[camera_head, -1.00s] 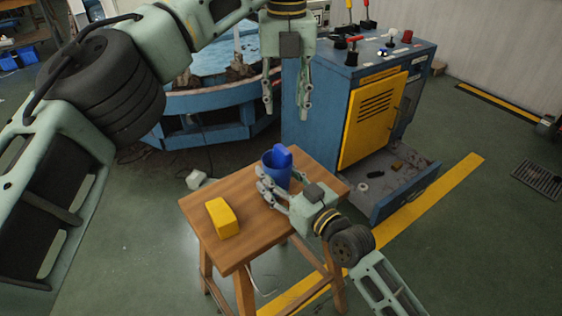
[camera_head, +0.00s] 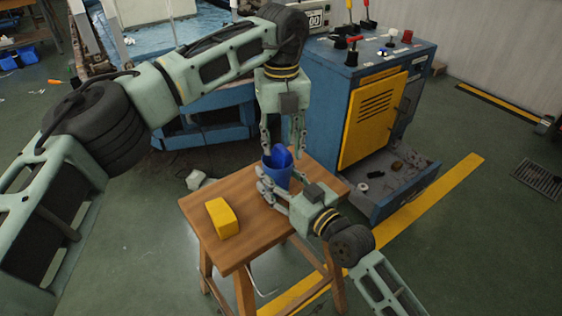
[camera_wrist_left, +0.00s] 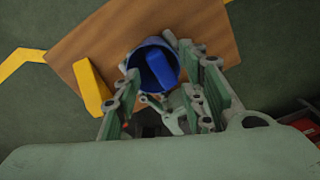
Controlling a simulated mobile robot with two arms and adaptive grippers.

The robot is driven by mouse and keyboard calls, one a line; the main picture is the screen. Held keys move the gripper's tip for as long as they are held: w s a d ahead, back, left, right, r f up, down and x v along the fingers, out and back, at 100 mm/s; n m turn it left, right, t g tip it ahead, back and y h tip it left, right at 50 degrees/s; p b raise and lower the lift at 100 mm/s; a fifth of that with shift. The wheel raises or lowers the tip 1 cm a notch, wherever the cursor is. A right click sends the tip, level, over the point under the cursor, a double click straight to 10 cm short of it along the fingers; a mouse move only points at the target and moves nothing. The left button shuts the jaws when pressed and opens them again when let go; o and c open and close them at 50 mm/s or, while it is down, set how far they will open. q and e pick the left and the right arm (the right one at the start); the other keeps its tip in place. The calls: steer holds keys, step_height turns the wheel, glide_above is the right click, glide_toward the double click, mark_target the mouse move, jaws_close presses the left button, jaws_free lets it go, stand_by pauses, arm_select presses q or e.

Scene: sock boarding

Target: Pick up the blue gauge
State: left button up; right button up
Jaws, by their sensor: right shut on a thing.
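The blue gauge, a bright blue rounded block (camera_head: 282,156), stands in a darker blue cup (camera_head: 271,177) with its upper end at the rim. In the left wrist view the gauge (camera_wrist_left: 160,69) leans inside the round cup (camera_wrist_left: 134,61). My right gripper (camera_head: 266,186) is shut on the cup at the stool's far side. My left gripper (camera_head: 283,149) points down just above the cup, fingers apart, with nothing gripped. In the left wrist view its open fingers (camera_wrist_left: 169,76) lie on either side of the cup's opening.
A yellow block (camera_head: 222,217) lies on the wooden stool (camera_head: 243,247), left of the cup. A blue cabinet (camera_head: 324,102) with a yellow door and an open lower drawer (camera_head: 404,196) stands behind and right. The stool's front is clear.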

arm_select(q)
steer(key=shift+f, duration=0.8)
steer(key=shift+c, duration=0.4)
jaws_close()
